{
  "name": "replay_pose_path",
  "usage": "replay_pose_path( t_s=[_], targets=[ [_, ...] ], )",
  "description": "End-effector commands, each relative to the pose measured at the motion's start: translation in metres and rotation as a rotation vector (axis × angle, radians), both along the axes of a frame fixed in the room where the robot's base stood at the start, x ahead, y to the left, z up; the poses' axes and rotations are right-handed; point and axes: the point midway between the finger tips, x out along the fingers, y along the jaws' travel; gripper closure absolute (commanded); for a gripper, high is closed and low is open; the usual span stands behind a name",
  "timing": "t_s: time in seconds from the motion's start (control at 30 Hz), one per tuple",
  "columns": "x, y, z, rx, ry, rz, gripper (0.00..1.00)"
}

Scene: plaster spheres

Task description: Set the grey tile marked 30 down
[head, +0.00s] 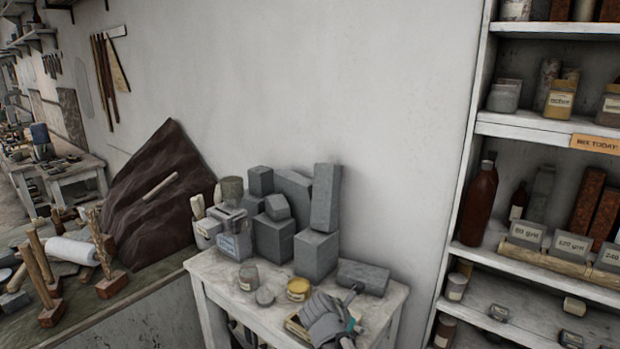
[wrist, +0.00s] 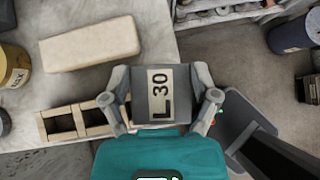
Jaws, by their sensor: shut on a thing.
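The grey tile marked 30 (wrist: 160,95) is between the fingers of my gripper (wrist: 163,100) in the wrist view, its pale label facing the camera. My gripper is shut on it, one finger at each side. In the head view my gripper (head: 328,318) is over the front right part of the small white table (head: 225,285). I cannot make out the tile clearly there. In the wrist view the tile appears over the table's edge, and its height above the top cannot be told.
A wooden compartment tray (wrist: 75,120) lies left of my gripper, with a pale block (wrist: 90,52) beyond it. Yellow (head: 299,289) and grey jars and several grey blocks (head: 316,255) crowd the tabletop. A stocked shelf (head: 500,265) stands at the right.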

Motion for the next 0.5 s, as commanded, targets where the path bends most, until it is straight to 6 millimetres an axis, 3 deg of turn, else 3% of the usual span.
replay_pose_path(
  t_s=[0.03, 0.2, 0.5],
  targets=[
    [-0.006, -0.013, -0.008, 0.000, 0.000, -0.016, 0.80],
    [-0.015, -0.039, -0.016, 0.001, -0.001, -0.049, 0.80],
    [-0.019, -0.054, -0.019, 0.000, 0.000, -0.069, 0.80]
  ],
)
